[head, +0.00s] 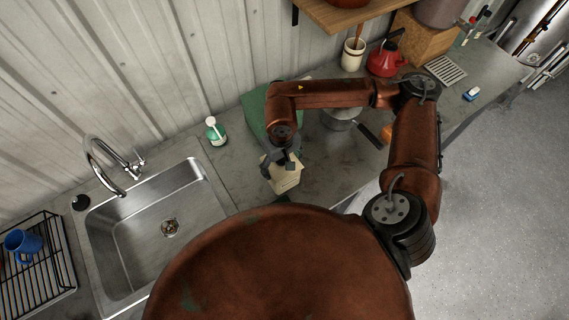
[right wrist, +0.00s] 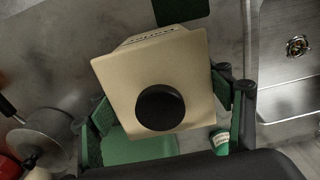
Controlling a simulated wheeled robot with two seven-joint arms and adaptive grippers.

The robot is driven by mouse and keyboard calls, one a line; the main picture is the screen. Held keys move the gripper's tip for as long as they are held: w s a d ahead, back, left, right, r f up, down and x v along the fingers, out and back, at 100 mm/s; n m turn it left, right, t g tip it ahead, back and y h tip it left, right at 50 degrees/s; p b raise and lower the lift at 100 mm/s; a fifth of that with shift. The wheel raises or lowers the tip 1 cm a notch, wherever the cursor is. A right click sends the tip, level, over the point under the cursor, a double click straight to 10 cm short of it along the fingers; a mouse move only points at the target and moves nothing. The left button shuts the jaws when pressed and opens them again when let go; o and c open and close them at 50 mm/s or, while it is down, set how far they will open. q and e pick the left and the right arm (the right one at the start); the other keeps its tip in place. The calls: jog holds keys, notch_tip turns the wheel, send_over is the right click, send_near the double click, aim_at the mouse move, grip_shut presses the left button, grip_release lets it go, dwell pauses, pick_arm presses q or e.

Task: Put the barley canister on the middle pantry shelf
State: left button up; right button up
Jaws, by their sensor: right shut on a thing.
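A cream, box-shaped canister (head: 285,178) with a round black knob on its lid is at the counter, right of the sink. Dark marks on its side are too small to read. My right gripper (head: 281,160) is shut on it from above. In the right wrist view the canister (right wrist: 195,85) sits between the two fingers, slightly turned. I cannot tell whether it touches the counter. A wooden shelf (head: 345,14) shows at the top edge with a reddish pot's base on it; whether it is the middle pantry shelf is unclear. My left gripper is out of view.
A soap bottle (head: 215,131), sink (head: 150,205) and dish rack (head: 40,265) lie left. A grey saucepan (head: 341,119), red kettle (head: 385,60) and utensil crock (head: 352,54) stand right.

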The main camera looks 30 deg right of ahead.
jog(key=f, duration=0.1)
jog(key=w+d+f, duration=0.1)
jog(key=w+f, duration=0.1)
jog(key=shift+d+f+p, duration=0.15)
jog(key=shift+d+p, duration=0.2)
jog(key=shift+p, duration=0.05)
jog(key=shift+w+d+f, duration=0.25)
jog(key=shift+w+f, duration=0.05)
jog(key=shift+f, duration=0.3)
notch_tip(320, 180, down, 3)
jog(key=shift+w+d+r+p, duration=0.1)
jog(key=shift+p, duration=0.95)
jog(key=shift+f, duration=0.2)
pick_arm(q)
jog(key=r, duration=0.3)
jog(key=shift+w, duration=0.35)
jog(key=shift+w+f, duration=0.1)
pick_arm(e)
jog(key=shift+f, duration=0.1)
jog(key=shift+f+b, duration=0.1)
jog(key=shift+b, duration=0.25)
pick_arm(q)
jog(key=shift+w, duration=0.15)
pick_arm(e)
jog(key=o, duration=2.1)
